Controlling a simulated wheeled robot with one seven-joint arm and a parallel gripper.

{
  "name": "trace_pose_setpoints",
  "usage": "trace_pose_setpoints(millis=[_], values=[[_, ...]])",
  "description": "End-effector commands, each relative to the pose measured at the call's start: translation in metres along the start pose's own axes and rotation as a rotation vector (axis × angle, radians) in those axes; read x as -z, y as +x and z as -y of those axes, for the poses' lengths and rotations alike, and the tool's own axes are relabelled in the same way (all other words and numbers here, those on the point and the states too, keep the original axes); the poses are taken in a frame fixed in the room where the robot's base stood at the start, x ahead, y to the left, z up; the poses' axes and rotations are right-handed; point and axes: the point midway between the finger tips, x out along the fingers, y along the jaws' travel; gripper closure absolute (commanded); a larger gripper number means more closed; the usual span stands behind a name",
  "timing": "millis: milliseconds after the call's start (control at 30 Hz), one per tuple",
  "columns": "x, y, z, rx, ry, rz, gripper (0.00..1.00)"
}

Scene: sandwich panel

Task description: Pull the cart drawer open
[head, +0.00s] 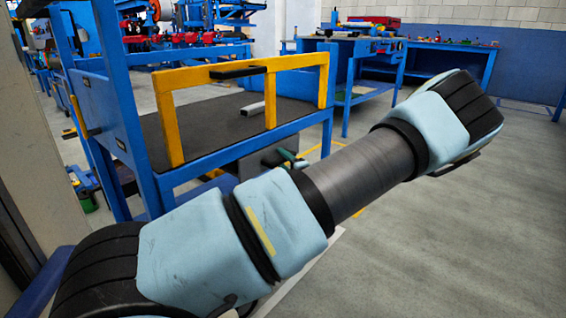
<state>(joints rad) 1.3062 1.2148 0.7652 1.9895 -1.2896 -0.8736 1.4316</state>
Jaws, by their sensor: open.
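The blue cart (128,135) stands at the left, with a dark grey shelf (215,118) and a yellow rail frame (170,125) along its near side. I cannot make out a drawer front or how far any drawer is out; my arm covers the lower front of the cart. My arm crosses the picture from lower left to upper right. My gripper is not in the picture.
A grey angled piece (252,109) lies on the cart shelf. Blue workbenches (350,60) with tools stand at the back, one with a red box (378,21). The grey floor (470,240) at the right is clear. A pale wall or post (40,150) borders the left edge.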

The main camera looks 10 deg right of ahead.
Motion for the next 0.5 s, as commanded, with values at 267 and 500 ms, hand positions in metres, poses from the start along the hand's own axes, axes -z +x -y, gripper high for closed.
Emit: trace_pose_setpoints(millis=[267, 500], values=[[0.0001, 0.0000, 0.0002, 0.000, 0.000, 0.000, 0.58], [0.0001, -0.0002, 0.0002, 0.000, 0.000, 0.000, 0.85]])
